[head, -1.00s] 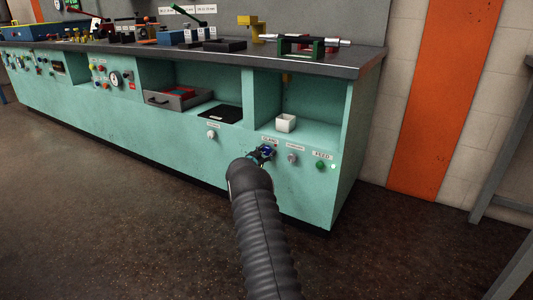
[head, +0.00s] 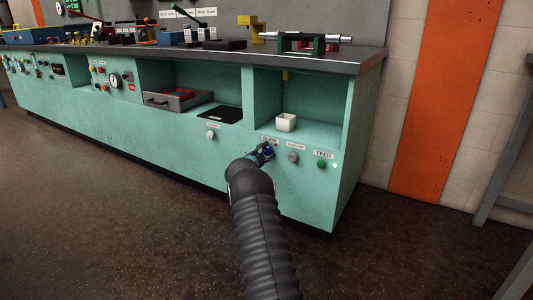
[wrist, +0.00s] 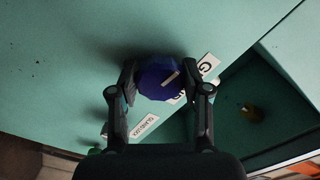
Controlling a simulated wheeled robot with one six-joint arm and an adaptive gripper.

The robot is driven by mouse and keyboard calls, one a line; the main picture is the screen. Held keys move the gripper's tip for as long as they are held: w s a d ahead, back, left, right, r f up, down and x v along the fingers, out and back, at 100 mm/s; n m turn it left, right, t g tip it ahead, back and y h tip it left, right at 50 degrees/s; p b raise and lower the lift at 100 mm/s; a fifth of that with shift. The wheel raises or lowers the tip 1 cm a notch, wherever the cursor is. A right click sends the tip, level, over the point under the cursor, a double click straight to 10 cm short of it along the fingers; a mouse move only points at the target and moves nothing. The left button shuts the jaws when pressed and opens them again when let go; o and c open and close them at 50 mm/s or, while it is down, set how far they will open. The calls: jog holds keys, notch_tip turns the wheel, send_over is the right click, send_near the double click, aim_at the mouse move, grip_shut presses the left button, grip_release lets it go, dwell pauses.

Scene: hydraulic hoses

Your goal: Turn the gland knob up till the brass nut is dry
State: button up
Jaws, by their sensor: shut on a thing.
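The gland knob (wrist: 156,80) is a blue, many-sided knob with a pale pointer line, on the teal bench front. In the head view the knob (head: 268,151) shows small below its GLAND label. My gripper (wrist: 160,82) is shut on the knob, one finger on each side. In the head view my gripper (head: 263,153) reaches the panel from the lower left. A small brass-coloured piece (head: 286,76) hangs at the top of the right-hand recess, and a dull brass-coloured piece (wrist: 251,113) shows in the wrist view. Whether it is wet cannot be made out.
A white cup (head: 286,122) stands in the recess under the brass-coloured piece. A grey knob (head: 292,158) and a green FEED knob (head: 322,164) sit right of my gripper, and a white knob (head: 211,134) sits left. The floor before the bench is clear.

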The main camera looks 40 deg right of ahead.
jog(key=shift+m, duration=0.5)
jog(key=o, duration=1.2)
jog(key=shift+c, duration=0.2)
jog(key=v, duration=1.2)
jog(key=shift+s, duration=0.1)
